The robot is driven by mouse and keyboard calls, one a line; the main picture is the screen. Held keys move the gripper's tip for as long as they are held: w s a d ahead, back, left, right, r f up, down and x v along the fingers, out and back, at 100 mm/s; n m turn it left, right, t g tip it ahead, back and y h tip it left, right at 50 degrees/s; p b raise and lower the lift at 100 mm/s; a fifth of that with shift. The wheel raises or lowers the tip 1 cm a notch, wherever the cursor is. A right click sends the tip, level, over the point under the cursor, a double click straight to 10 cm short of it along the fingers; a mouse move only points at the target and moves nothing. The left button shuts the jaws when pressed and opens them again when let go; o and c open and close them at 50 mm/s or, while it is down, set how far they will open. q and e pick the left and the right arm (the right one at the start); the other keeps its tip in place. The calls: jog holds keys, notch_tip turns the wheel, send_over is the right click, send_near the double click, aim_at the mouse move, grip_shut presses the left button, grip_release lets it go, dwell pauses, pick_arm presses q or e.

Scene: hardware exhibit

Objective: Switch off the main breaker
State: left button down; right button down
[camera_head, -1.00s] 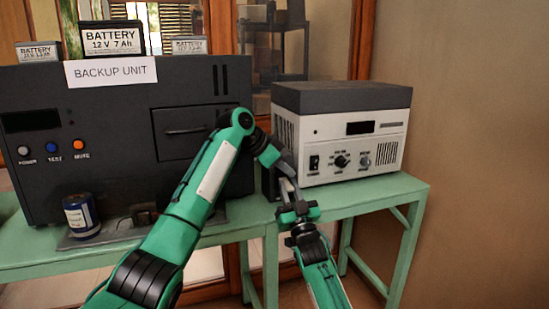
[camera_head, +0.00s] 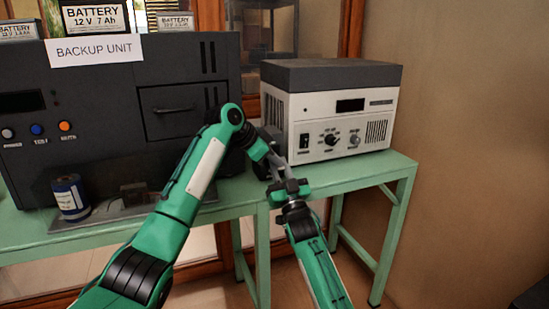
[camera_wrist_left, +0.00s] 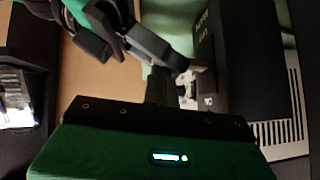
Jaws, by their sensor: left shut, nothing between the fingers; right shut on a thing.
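No part is clearly labelled as a main breaker. A small dark box (camera_wrist_left: 208,62) with faint lettering shows in the left wrist view, near a small white part (camera_wrist_left: 187,82). In the head view the area between the two units is hidden behind my grippers. My left gripper (camera_head: 268,168) is shut and empty there, at the lower left of the white unit (camera_head: 283,103). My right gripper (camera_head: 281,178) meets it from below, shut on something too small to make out. A black rocker switch (camera_head: 305,141) sits on the white unit's front, right of both grippers.
The dark backup unit (camera_head: 100,110) stands left on the green table (camera_head: 345,178), with batteries (camera_head: 95,17) on top. A blue can (camera_head: 70,196) stands before it on a grey plate (camera_head: 115,212). Bare tabletop lies in front of the white unit.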

pick_arm(q)
jog(key=shift+a+f, duration=0.1)
jog(key=shift+f, duration=0.6)
pick_arm(e)
jog(key=c, duration=1.5)
grip_release()
jog(key=shift+s+r, duration=0.1)
jog(key=shift+r, duration=0.05)
jog(key=shift+c, duration=0.2)
pick_arm(q)
jog(key=shift+w, duration=0.1)
pick_arm(e)
jog(key=o, duration=0.3)
pick_arm(q)
jog(key=shift+r, duration=0.1)
pick_arm(e)
jog(key=shift+r, duration=0.15)
